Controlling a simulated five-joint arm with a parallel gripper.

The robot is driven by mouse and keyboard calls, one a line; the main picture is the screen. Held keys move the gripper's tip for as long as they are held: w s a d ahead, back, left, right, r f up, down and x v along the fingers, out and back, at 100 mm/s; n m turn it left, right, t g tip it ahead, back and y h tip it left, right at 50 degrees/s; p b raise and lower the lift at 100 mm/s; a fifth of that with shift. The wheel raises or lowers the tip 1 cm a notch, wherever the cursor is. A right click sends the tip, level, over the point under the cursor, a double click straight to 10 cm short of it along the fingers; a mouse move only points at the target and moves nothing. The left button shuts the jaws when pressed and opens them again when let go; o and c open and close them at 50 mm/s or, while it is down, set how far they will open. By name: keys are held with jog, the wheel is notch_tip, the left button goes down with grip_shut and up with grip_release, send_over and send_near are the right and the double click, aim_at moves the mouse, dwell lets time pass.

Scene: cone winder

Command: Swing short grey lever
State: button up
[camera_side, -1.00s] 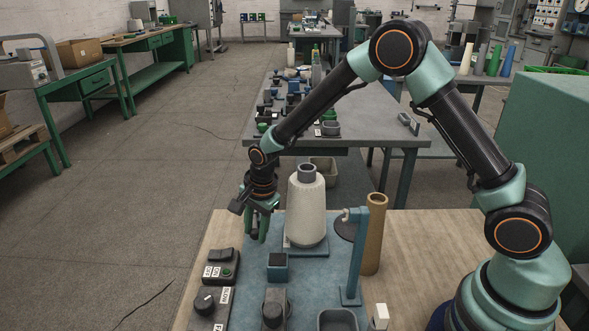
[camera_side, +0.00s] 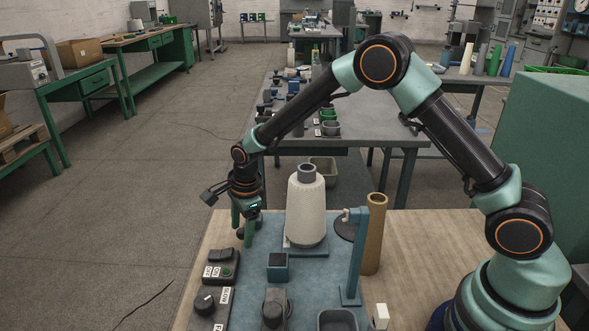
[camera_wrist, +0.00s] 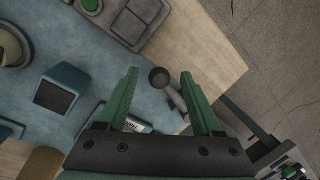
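The short grey lever (camera_wrist: 176,97) shows in the wrist view, with a round dark knob at its end. It lies between the two green fingers of my gripper (camera_wrist: 159,76), with space to both sides. The fingers are open, and I see no finger touching the lever. In the side view my gripper (camera_side: 244,224) points down over the far left corner of the bench, left of the yarn cone. A dark bit of the lever (camera_side: 241,234) shows between the fingers there; the rest is hidden.
The white yarn cone (camera_side: 306,212) stands close right of my gripper. A switch box with a green button (camera_side: 226,271), a knob box (camera_side: 206,301) and a blue block (camera_side: 277,268) sit nearer. A blue post (camera_side: 355,255) and brown tube (camera_side: 374,235) stand right.

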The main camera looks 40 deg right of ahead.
notch_tip(320, 180, up, 12)
jog(key=s, duration=0.2)
jog(key=shift+d, duration=0.25)
jog(key=shift+s, duration=0.1)
jog(key=shift+f, duration=0.15)
jog(key=c, duration=0.7)
jog(key=shift+s+f, duration=0.15)
jog(key=shift+f, duration=0.05)
grip_shut()
jog(key=s+d+f+n+t+y, duration=0.1)
jog(key=s+d+f+n+t, duration=0.15)
jog(key=s+n+t, duration=0.45)
jog(key=shift+w+a+f+m+g, duration=0.15)
jog(key=shift+w+a+f+m, duration=0.25)
jog(key=shift+w+f, duration=0.8)
jog(key=shift+w+a+f+m+g, duration=0.3)
jog(key=shift+w+f, duration=0.35)
jog(key=shift+f, duration=0.9)
jog(key=shift+w+a+f+m+g, duration=0.1)
jog(key=shift+w+a+f+m, duration=0.35)
jog(key=shift+w+f, duration=0.75)
